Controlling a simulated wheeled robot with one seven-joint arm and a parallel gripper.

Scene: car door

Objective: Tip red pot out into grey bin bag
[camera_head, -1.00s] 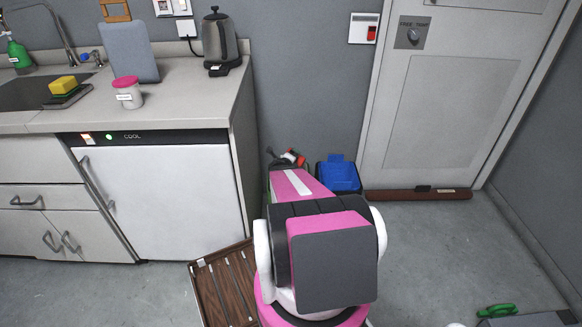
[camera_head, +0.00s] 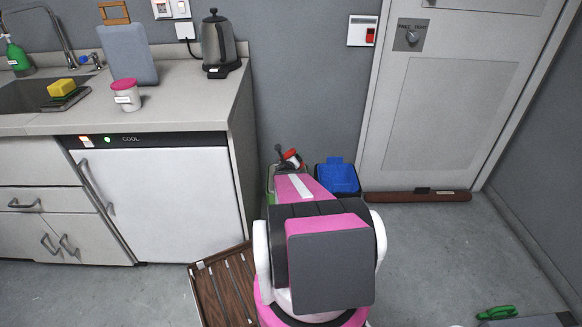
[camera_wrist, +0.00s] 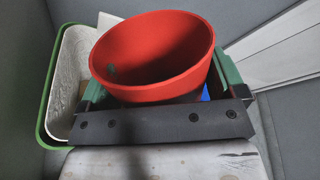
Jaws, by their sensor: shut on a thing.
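The red pot (camera_wrist: 152,52) is held between the green-sided fingers of my gripper (camera_wrist: 162,84) in the wrist view. Its mouth faces partly toward the wrist camera, and the part of the inside that shows looks bare apart from a small greenish mark. In the head view the pot is a small red patch (camera_head: 291,154) by my dark gripper (camera_head: 286,161). A pale grey bin bag (camera_wrist: 72,82) lines a green-rimmed bin (camera_wrist: 46,112), left of and beyond the pot. The pot hides part of that bin. My arm covers much of it in the head view.
A blue bin (camera_head: 338,178) stands right of the lined bin, near the wall. The white fridge and counter (camera_head: 190,95) rise on the left. A slatted brown board (camera_head: 225,290) lies on the floor. The floor before the door is mostly clear.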

